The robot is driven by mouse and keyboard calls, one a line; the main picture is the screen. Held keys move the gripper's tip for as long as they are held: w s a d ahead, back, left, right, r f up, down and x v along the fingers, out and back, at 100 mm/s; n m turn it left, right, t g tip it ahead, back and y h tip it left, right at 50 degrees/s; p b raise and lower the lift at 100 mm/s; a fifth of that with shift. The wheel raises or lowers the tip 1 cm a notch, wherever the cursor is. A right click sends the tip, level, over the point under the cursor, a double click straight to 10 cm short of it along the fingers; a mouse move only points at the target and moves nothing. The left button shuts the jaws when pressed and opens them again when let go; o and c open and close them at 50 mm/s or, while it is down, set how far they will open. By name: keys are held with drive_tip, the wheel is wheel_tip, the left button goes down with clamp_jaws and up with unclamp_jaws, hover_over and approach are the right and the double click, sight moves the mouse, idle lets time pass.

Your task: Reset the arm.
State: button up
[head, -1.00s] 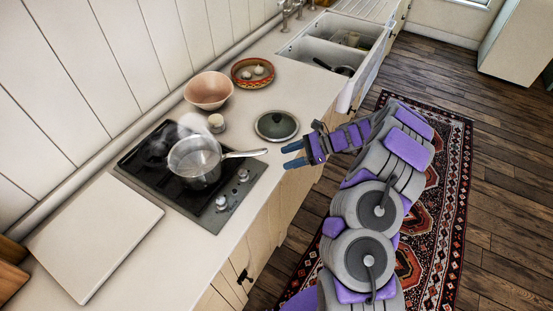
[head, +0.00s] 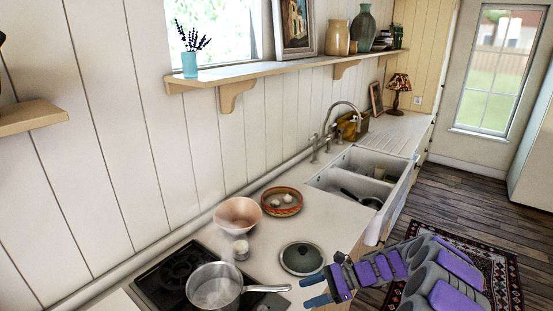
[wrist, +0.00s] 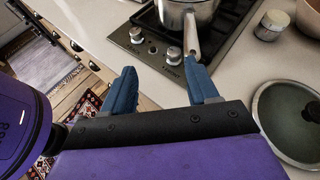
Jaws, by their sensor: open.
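My gripper (head: 316,290) is at the counter's front edge, beside the pot lid. In the wrist view its two blue fingers (wrist: 162,88) are spread apart with nothing between them. A steel saucepan (head: 214,287) stands on the black cooktop (head: 172,268), with its handle pointing towards my gripper. The saucepan also shows at the top of the wrist view (wrist: 185,12). A dark lid with a steel rim (head: 301,258) lies flat on the counter just behind my gripper, and it shows at the right of the wrist view (wrist: 295,120).
A pink bowl (head: 238,215), a patterned bowl with white items (head: 281,203) and a small jar (head: 241,250) stand behind the lid. The double sink (head: 345,185) is farther back. A wall shelf (head: 270,72) holds vases and a picture. A patterned rug (head: 500,262) lies on the floor at right.

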drive_tip(key=s+a+r+n+g+h, duration=0.2)
drive_tip(key=s+a+r+n+h, duration=0.15)
drive_tip(key=s+r+n, duration=0.35)
drive_tip(key=s+a+r+n+g+h, duration=0.15)
drive_tip(key=s+a+r, duration=0.3)
drive_tip(key=s, duration=0.45)
drive_tip(key=s+d+n+t+h+b, duration=0.1)
drive_tip(key=s+d+n+h, duration=0.3)
drive_tip(key=s, duration=0.7)
drive_tip(key=s+d+r+n+t+h, duration=0.1)
drive_tip(key=s+d+n+h, duration=0.2)
drive_tip(key=s+d, duration=0.4)
drive_tip(key=s+h, duration=0.1)
drive_tip(key=s, duration=0.3)
drive_tip(key=shift+s+r+n+b, duration=0.2)
drive_tip(key=shift+s+n+b, duration=0.05)
drive_tip(key=shift+n+b, duration=0.15)
drive_tip(key=shift+a+f, duration=0.1)
